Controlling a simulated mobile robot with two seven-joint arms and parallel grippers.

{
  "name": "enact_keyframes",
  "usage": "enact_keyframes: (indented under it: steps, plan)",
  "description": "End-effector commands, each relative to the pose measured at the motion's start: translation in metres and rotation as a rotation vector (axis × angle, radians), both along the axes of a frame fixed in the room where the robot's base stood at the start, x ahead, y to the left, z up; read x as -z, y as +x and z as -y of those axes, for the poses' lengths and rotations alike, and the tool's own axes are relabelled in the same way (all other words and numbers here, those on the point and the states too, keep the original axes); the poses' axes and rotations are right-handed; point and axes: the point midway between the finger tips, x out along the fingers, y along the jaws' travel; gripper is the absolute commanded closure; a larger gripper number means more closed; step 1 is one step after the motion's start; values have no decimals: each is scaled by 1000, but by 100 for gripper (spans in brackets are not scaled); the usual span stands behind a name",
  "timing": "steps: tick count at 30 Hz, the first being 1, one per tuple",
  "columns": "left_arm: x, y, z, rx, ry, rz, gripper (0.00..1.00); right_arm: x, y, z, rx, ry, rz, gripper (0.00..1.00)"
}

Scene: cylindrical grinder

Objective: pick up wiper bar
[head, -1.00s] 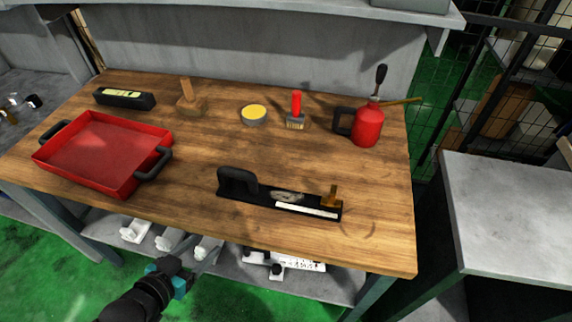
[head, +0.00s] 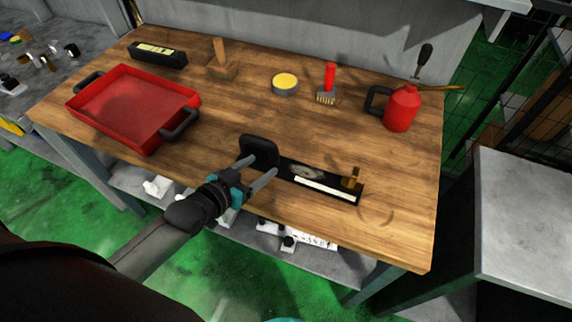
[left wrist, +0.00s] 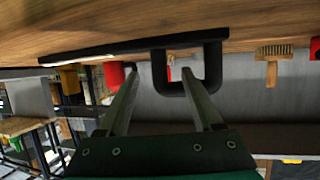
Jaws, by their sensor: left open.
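The wiper bar (head: 290,170) is a long black bar with a loop handle (head: 262,145) at its left end and a brass-coloured knob (head: 352,177) at its right end. It lies on the wooden bench near the front edge. My left gripper (head: 262,166) is open and empty at the handle end. In the left wrist view the picture is upside down. There the open left gripper (left wrist: 160,72) has one leg of the handle (left wrist: 213,65) between its fingertips as seen; I cannot tell if they touch.
On the bench (head: 230,185) are a red tray (head: 130,105), a level (head: 158,53), a wooden-handled tool (head: 221,60), a yellow tin (head: 285,83), a red brush (head: 328,85) and a red oil can (head: 403,108). The bench is clear between tray and bar.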

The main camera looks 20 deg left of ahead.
Motion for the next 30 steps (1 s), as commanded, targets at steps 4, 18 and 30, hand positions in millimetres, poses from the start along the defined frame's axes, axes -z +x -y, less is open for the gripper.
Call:
enact_keyframes:
  steps: [4,18,30]
  plan:
    - [3,8,2,1,-1,0,33,2,3,0,-1,0,4,50]
    - [12,52,15,0,-2,-1,33,10,5,4,-3,-5,8,50]
    - [14,57,16,0,-1,0,39,10,5,4,-3,-4,9,50]
